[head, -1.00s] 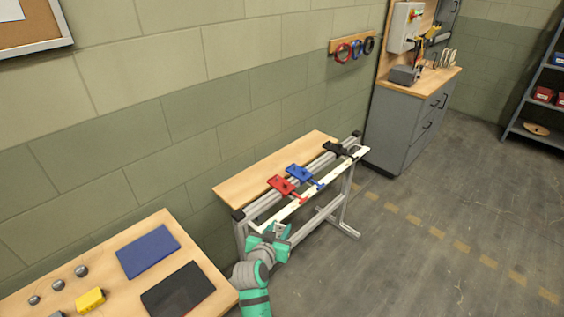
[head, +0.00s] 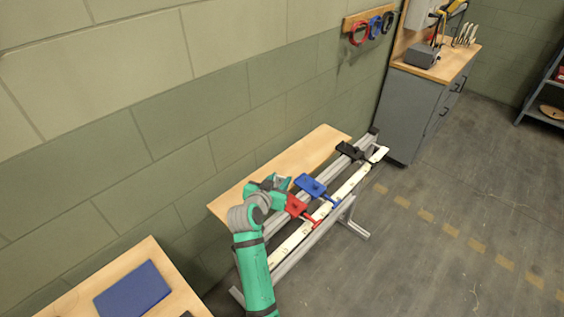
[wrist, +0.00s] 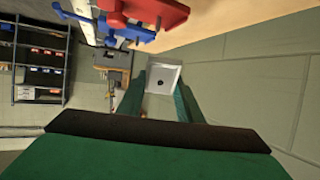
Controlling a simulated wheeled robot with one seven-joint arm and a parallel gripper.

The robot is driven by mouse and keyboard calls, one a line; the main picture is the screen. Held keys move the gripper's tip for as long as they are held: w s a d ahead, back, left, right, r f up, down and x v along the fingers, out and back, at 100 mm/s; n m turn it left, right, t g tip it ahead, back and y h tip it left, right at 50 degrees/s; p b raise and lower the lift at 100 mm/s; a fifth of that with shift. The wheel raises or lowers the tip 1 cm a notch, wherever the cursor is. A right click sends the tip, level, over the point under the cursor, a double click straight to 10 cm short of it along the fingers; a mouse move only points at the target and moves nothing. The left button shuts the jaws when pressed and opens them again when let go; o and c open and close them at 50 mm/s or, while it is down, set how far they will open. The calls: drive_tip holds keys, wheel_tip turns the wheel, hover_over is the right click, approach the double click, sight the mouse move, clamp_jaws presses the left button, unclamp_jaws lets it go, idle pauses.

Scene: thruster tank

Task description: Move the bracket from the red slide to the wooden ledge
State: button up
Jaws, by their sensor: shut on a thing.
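My gripper (wrist: 160,98) is shut on the bracket (wrist: 163,79), a small pale grey plate with a dark hole, which shows between the green fingers in the wrist view. In the head view my gripper (head: 272,184) is by the near part of the wooden ledge (head: 305,152), just left of the red slide (head: 297,207). My arm hides the bracket there. The red slide also shows at the top of the wrist view (wrist: 152,10), with the ledge's edge (wrist: 225,12) beside it. I cannot tell whether the bracket touches the ledge.
A blue slide (head: 311,187) and a black slide (head: 350,151) sit further along the rail with the white scale strip (head: 352,182). The block wall (head: 200,100) stands close behind the ledge. The ledge's far part is bare. A table with a blue mat (head: 133,291) is at lower left.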

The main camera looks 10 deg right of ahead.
drive_tip(key=w+a+f, duration=0.2)
drive_tip(key=a+f, duration=0.1)
drive_tip(key=w+a+f, duration=0.3)
drive_tip(key=a, duration=0.1)
drive_tip(key=w+a+f, duration=0.2)
drive_tip(key=w+a, duration=0.1)
drive_tip(key=shift+a+f, duration=0.4)
drive_tip(key=shift+w+a+f, duration=0.15)
drive_tip(key=shift+a+f, duration=0.1)
drive_tip(key=shift+f, duration=1.8)
drive_tip(key=shift+a+f, duration=0.1)
drive_tip(key=o, duration=1)
drive_tip(key=shift+w, duration=0.1)
drive_tip(key=shift+o, duration=0.2)
